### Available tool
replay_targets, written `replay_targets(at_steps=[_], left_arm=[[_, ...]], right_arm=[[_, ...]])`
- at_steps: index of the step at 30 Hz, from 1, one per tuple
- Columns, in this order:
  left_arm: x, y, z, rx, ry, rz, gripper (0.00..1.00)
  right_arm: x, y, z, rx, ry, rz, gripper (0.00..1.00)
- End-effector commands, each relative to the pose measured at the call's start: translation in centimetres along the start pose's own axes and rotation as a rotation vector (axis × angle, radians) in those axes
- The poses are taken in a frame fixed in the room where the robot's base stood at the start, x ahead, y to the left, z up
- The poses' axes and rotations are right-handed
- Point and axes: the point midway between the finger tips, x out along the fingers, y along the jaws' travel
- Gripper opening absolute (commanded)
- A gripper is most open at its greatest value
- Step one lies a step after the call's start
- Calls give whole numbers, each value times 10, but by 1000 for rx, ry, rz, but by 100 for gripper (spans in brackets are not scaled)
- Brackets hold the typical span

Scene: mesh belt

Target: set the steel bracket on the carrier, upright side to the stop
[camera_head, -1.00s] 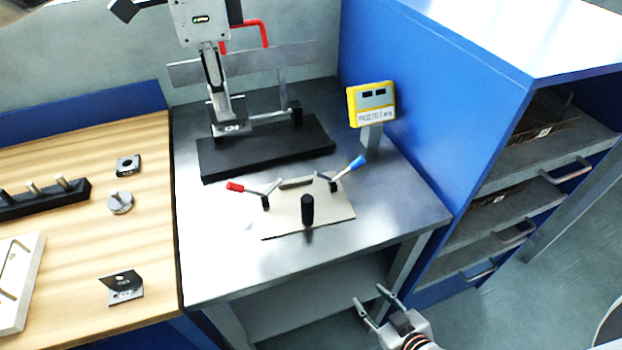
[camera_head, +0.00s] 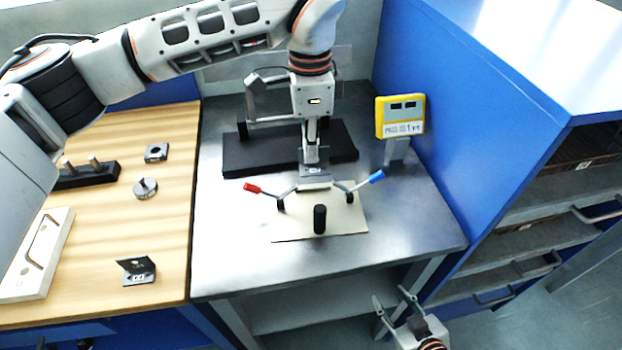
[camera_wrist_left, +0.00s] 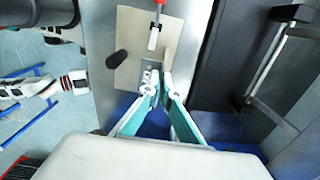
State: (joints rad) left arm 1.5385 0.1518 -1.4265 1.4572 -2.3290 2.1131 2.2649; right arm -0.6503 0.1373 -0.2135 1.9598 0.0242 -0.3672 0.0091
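The steel bracket (camera_head: 315,171) is in my left gripper (camera_head: 313,148), which is shut on it, above the back edge of the beige plate that looks like the carrier (camera_head: 346,222). In the left wrist view, the teal fingers (camera_wrist_left: 159,92) converge on the bracket (camera_wrist_left: 150,76), next to a light bar on the plate (camera_wrist_left: 167,48) that may be the stop. Whether the bracket touches the plate is unclear. My right gripper (camera_head: 392,300) is open and empty in front of the table's front edge.
Red-handled (camera_head: 252,188) and blue-handled (camera_head: 374,177) clamps flank the plate; a black post (camera_head: 319,219) stands near its front. Behind are a black base (camera_head: 245,158) and a yellow display (camera_head: 399,117). A dark bracket (camera_head: 136,270) lies on the wooden bench (camera_head: 172,215).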

Motion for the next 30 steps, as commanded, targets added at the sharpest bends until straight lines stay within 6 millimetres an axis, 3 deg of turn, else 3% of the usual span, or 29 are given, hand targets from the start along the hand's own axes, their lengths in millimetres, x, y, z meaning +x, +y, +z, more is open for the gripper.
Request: replay_targets(at_steps=[6,14,21,30], left_arm=[[41,0,0,1,1,2,0],[58,-1,0,0,1,1,0],[90,0,0,0,1,2,0],[94,-1,0,1,1,0,0]], right_arm=[[-4,1,-8,0,4,1,40],[-5,2,-10,-1,5,1,40],[-7,4,-11,-3,0,4,40],[-6,6,-3,-4,-12,6,40]])
